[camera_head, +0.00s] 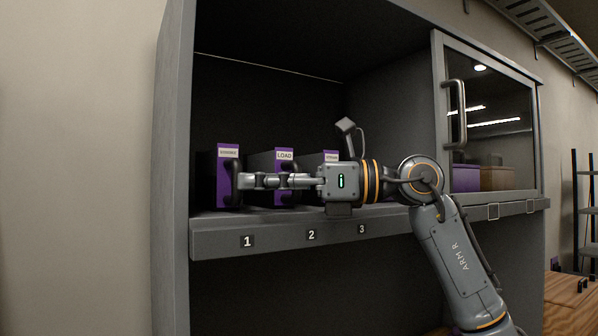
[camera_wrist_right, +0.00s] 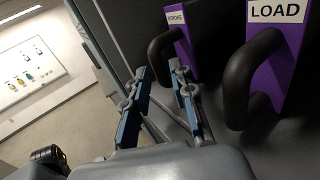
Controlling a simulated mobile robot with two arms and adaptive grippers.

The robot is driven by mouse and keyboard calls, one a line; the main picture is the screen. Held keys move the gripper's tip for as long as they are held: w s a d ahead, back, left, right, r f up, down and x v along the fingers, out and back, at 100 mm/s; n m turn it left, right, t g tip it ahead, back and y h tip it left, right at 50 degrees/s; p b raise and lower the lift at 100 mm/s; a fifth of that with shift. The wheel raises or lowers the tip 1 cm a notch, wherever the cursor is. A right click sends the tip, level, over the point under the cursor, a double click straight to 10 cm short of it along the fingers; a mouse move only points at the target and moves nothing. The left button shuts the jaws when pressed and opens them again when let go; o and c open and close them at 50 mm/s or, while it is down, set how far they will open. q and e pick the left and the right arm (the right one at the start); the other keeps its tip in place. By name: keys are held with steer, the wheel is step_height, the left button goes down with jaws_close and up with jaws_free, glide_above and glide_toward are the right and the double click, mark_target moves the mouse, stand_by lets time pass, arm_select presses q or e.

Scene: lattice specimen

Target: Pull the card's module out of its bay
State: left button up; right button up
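Purple-fronted modules with black handles stand in the cabinet bays. The STROKE module (camera_head: 228,168) is over number 1, the LOAD module (camera_head: 284,163) over 2, and a third module (camera_head: 331,157) over 3, partly hidden by my right arm. My right gripper (camera_head: 246,181) reaches left across the LOAD front to the STROKE handle. In the right wrist view its fingers (camera_wrist_right: 160,72) are apart, with the STROKE handle (camera_wrist_right: 158,52) at their tips; whether they touch it I cannot tell. The LOAD handle (camera_wrist_right: 236,85) is right of the fingers. No card shows. My left gripper is out of view.
A shelf edge (camera_head: 280,238) with bay numbers runs below the modules. A glass door (camera_head: 500,120) with a bar handle covers the cabinet's right part. The cabinet side wall (camera_head: 172,180) stands left of bay 1. The space above the modules is clear.

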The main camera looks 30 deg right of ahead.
mark_target(236, 190)
steer(key=x, duration=0.2)
steer(key=shift+w+a+p, duration=0.1)
steer(key=shift+a+p, duration=0.15)
steer(key=shift+p, duration=0.05)
steer(key=shift+w+a, duration=0.2)
steer(key=shift+a, duration=0.1)
steer(key=shift+w+a, duration=0.15)
steer(key=shift+a, duration=0.05)
jaws_close()
steer(key=shift+c, duration=1.4)
jaws_free()
jaws_close()
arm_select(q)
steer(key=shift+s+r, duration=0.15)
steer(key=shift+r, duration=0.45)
